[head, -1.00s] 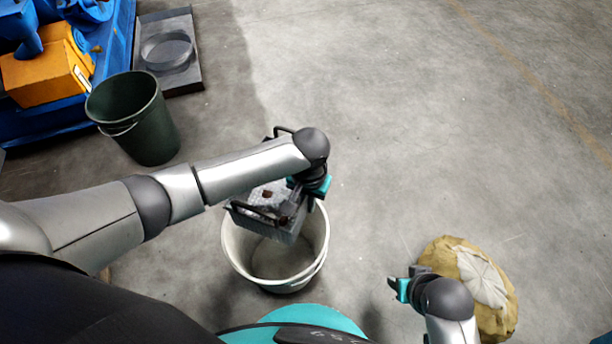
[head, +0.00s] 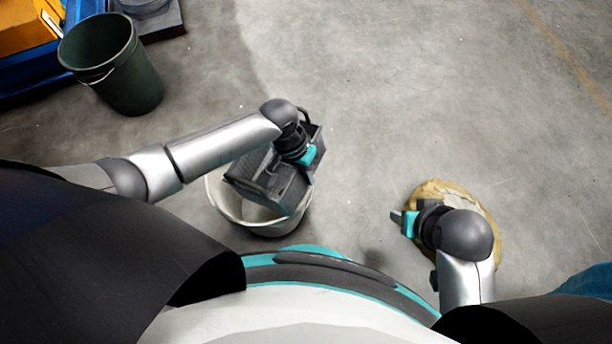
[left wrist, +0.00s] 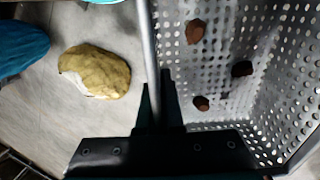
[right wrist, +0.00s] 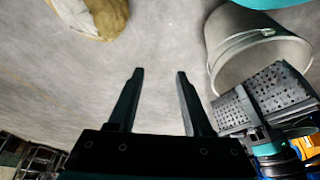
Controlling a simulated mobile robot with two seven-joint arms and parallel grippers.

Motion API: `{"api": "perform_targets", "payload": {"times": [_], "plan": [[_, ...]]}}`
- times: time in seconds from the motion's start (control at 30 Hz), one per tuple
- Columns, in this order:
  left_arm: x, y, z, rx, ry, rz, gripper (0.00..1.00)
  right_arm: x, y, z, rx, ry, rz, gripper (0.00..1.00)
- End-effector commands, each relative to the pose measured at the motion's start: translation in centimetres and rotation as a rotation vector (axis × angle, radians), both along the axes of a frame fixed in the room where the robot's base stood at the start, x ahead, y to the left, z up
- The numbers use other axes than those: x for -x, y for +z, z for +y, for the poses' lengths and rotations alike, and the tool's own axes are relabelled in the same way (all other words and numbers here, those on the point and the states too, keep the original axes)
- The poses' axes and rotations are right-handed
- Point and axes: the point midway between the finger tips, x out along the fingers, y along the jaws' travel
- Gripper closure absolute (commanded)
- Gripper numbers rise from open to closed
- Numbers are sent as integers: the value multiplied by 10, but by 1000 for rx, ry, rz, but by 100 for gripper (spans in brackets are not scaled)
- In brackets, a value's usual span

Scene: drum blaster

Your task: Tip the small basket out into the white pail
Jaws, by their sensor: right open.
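The small basket (head: 268,182) is dark grey and perforated. It hangs tilted above the white pail (head: 230,207), covering much of its mouth in the head view. My left gripper (head: 306,156) is shut on the basket's bar-like handle, which runs between its fingers in the left wrist view (left wrist: 158,88). Inside the basket there, three brown lumps (left wrist: 195,31) show against the perforated metal. My right gripper (head: 398,221) is open and empty, to the right of the pail. The basket (right wrist: 268,95) and pail (right wrist: 255,55) also show in the right wrist view.
A tan sack (head: 440,190) lies on the floor by my right gripper. A dark green bucket (head: 115,70) stands at the upper left, near a grey tray (head: 160,20) and blue and orange machinery (head: 25,30). The floor at the upper right is clear.

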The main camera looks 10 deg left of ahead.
Motion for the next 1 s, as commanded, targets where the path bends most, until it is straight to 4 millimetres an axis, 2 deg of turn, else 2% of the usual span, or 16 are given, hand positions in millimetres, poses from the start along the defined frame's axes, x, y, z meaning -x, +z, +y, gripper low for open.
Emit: {"api": "perform_targets", "payload": {"times": [0.47,0.8,1.0], "plan": [[-1,51,-2,325,0,72,100,0,44,2,-18,5,-92,50],[-1,71,-4,438,1,99,100,-27,34,30,-100,48,-284,50],[-3,89,8,566,4,132,100,-30,36,33,-109,50,-305,50]]}}
